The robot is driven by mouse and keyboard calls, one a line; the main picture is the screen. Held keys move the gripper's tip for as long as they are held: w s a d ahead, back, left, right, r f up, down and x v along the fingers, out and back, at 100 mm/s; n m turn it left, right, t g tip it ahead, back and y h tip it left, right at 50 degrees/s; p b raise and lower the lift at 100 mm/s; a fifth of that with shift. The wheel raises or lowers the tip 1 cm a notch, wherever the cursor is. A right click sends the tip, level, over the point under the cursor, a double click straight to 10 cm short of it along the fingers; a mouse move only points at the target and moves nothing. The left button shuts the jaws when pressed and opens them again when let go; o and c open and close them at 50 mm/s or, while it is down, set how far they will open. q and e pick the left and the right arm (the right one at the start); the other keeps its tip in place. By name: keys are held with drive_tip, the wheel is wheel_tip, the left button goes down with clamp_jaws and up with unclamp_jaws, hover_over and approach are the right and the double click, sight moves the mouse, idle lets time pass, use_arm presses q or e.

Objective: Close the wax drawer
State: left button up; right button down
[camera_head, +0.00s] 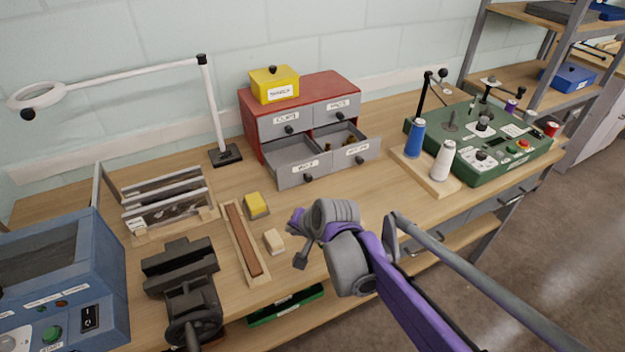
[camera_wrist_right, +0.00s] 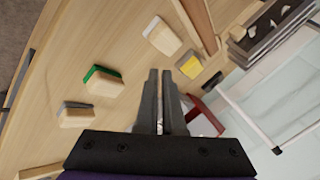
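A red cabinet (camera_head: 250,122) with grey drawers stands against the wall. Its lower left drawer (camera_head: 303,177) is pulled out and looks empty; its small label seems to read wax. The lower right drawer (camera_head: 357,153) is also out, with small brown items inside. The two upper drawers are shut. My right gripper (camera_head: 297,240) is in front of the cabinet, over the bench and apart from the drawers. In the right wrist view its fingers (camera_wrist_right: 161,75) lie nearly together with nothing visible between them. The cabinet's red part shows behind them (camera_wrist_right: 207,116). My left gripper is out of view.
A yellow box (camera_head: 274,85) sits on the cabinet. A yellow block (camera_head: 256,204), a pale block (camera_head: 274,241) and a wooden tray (camera_head: 241,245) lie on the bench. A blue spool (camera_head: 415,139) and white spool (camera_head: 443,160) stand right. A lamp (camera_head: 216,110) stands left.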

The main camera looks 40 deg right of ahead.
drive_tip(key=w+d+r+m+t+h, duration=0.1)
drive_tip(key=w+d+r+m+h, duration=0.1)
drive_tip(key=d+m, duration=0.95)
drive_tip(key=n, duration=0.3)
approach(309, 180)
drive_tip(key=f, duration=0.3)
drive_tip(key=shift+s+f+b, duration=0.25)
drive_tip(key=shift+f+b, duration=0.05)
drive_tip(key=shift+f, duration=0.05)
drive_tip(key=w, duration=0.2)
drive_tip(key=w+d, duration=0.1)
drive_tip(key=shift+w+f, duration=0.15)
drive_tip(key=shift+f, duration=0.1)
drive_tip(key=shift+w+d+p, duration=0.15)
drive_tip(key=shift+w+p, duration=0.15)
drive_tip(key=shift+w, duration=0.2)
drive_tip(key=shift+w, duration=0.1)
drive_tip(key=w+d, duration=0.1)
drive_tip(key=w, duration=0.3)
drive_tip(key=w+d, duration=0.2)
drive_tip(key=w, duration=0.3)
drive_tip(key=w+d, duration=0.1)
drive_tip(key=w, duration=0.4)
drive_tip(key=shift+d, duration=0.2)
drive_tip(key=shift+r, duration=0.1)
